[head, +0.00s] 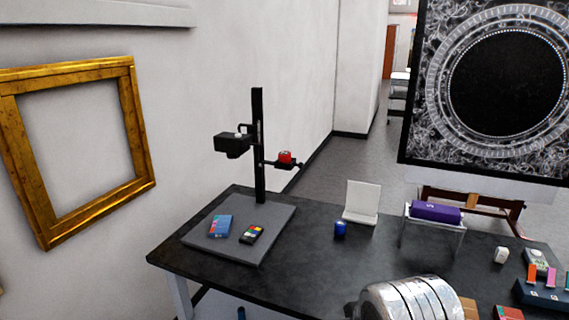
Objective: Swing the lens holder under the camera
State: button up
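A black copy stand column (259,150) rises from the back of a grey baseboard (225,248) on the dark table. A black camera (233,144) is mounted on the column's left side and hangs over the baseboard. The lens holder (284,163) is a thin dark arm below the camera's height. It sticks out to the right of the column, away from the camera, and a small red piece (286,156) sits on it. A blue box (220,226) and a colour-patch card (252,234) lie on the baseboard. My gripper is not in view.
The dark table (310,255) also bears a white stand (361,204), a dark blue jar (340,229), a purple box (435,211) on a clear riser, and small items at the right. A gilt frame (140,130) hangs on the left wall.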

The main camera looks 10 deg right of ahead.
aim_at(286, 166)
jog(key=i, duration=0.95)
jog(key=u, duration=0.25)
jog(key=k, duration=0.35)
jog(key=u, duration=0.4)
jog(key=i, duration=0.5)
jog(key=z, duration=0.05)
